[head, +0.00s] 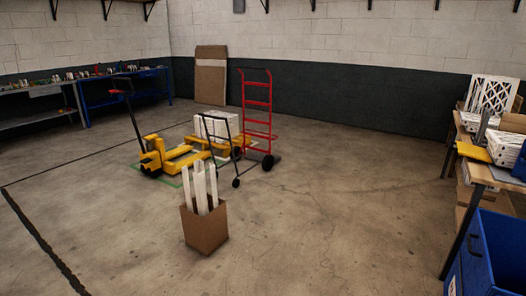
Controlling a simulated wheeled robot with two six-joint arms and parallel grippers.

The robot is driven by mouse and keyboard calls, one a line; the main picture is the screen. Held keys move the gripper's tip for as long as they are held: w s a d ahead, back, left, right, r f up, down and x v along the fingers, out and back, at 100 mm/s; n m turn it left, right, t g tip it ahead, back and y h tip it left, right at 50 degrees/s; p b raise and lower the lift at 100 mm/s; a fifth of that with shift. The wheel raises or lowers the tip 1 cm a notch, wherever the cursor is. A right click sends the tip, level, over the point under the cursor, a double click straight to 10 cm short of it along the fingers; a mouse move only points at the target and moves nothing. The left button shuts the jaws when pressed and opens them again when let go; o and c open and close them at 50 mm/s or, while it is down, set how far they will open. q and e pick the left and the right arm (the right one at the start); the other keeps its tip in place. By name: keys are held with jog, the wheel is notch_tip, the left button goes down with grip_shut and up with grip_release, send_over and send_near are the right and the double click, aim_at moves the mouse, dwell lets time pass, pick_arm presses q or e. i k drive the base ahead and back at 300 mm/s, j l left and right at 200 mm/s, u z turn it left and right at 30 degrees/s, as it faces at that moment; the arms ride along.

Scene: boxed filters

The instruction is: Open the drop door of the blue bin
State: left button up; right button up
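A blue bin (496,250) stands on the floor at the lower right in the head view, below the end of a table. The picture's edge cuts it off, so only its upper part and left side show. A dark, handle-like shape and a small white label are on its left side. I cannot tell which part is the drop door, or whether that door is open or shut. Another blue container (520,164) is partly visible on the table at the right edge. Neither of my grippers is in view.
A table (483,174) with white filters and a yellow item runs along the right. A cardboard box (205,227) with white pieces stands mid-floor. Behind it are a yellow pallet jack (152,157) and a red hand truck (257,115). The floor between box and bin is clear.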

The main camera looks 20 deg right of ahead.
aim_at(478, 278)
jog(key=z, duration=0.45)
jog(key=i+z, duration=0.1)
jog(key=z, duration=0.35)
jog(key=i+z, duration=0.1)
jog(key=z, duration=0.8)
jog(key=i+z, duration=0.1)
jog(key=z, duration=0.35)
jog(key=i+z, duration=0.1)
jog(key=i, duration=0.6)
jog(key=i+j, duration=0.15)
jog(key=i, duration=0.55)
jog(key=l+z, duration=0.05)
